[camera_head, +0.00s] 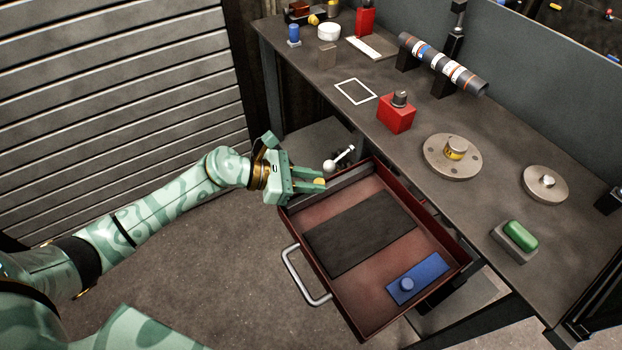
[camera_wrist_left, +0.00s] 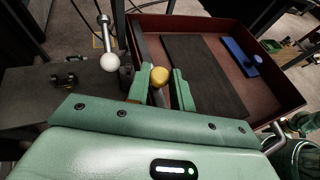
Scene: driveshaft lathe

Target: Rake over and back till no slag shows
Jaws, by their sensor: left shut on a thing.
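Most of the bar is hidden by the fingers. A lever with a white ball (camera_head: 330,165) stands just beyond the fingers, apart from them; it also shows in the wrist view (camera_wrist_left: 109,62). I cannot make out any slag or a rake head. My right gripper is out of view.
The red drawer (camera_head: 337,309) holds a dark mat (camera_head: 360,233) and a blue plate with a knob (camera_head: 430,272). Its metal handle (camera_head: 305,277) faces the open floor (camera_head: 190,270). The workbench (camera_head: 400,150) carries a red block (camera_head: 396,117), round flanges and a striped shaft (camera_head: 443,64).

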